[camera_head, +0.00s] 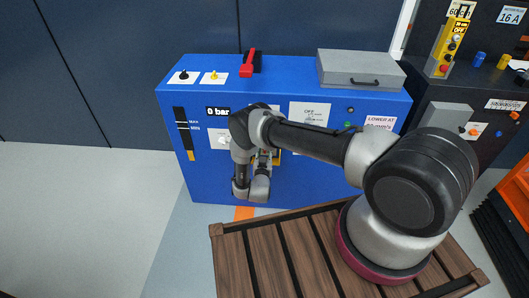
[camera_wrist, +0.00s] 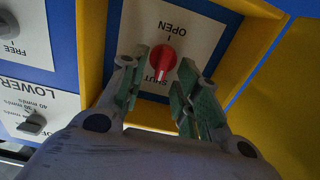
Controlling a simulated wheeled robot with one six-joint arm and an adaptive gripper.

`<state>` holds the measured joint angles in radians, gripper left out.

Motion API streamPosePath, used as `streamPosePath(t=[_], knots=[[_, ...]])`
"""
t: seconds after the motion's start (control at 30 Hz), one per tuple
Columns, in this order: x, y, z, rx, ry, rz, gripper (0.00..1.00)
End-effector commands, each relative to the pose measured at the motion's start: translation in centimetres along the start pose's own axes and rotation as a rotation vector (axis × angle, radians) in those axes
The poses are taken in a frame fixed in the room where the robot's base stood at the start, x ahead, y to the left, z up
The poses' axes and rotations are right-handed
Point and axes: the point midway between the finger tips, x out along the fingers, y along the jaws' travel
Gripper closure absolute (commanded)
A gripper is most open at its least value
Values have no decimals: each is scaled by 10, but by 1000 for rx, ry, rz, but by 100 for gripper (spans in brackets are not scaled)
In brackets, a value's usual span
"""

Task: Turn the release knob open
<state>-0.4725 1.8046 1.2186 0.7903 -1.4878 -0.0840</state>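The red release knob (camera_wrist: 162,62) sits on a white plate (camera_wrist: 190,42) inside a yellow surround (camera_wrist: 255,92) in the wrist view. The lettering is upside down there: OPEN is above the knob and SHUT below. A pale mark on the knob is toward its lower end, on the SHUT side. My gripper (camera_wrist: 166,82) is open, its green-padded fingers on either side of the knob with gaps; I cannot tell how deep they reach. In the head view my gripper (camera_head: 264,158) is at the blue cabinet's front, and my arm hides the knob.
The blue cabinet (camera_head: 205,168) carries a red lever (camera_head: 248,66), a black knob (camera_head: 183,75), a yellow knob (camera_head: 214,75) and a grey box (camera_head: 358,68) on top. A LOWER selector (camera_wrist: 32,122) is beside the yellow surround. A slatted wooden platform (camera_head: 232,262) lies below.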

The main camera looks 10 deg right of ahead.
Motion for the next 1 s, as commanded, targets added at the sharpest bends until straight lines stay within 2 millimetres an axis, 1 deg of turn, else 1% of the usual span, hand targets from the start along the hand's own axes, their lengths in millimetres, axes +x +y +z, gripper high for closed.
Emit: streamPosePath(t=[0.1,0.13,0.2,0.3,0.67,0.87,1.0], knots=[[0,0,0,0,0,0,68],[0,0,0,0,0,0,72],[0,0,0,0,0,0,84],[0,0,0,0,0,0,100],[0,0,0,23,-1,0,100],[0,2,0,111,-1,0,100],[0,3,1,216,-1,0,100]])
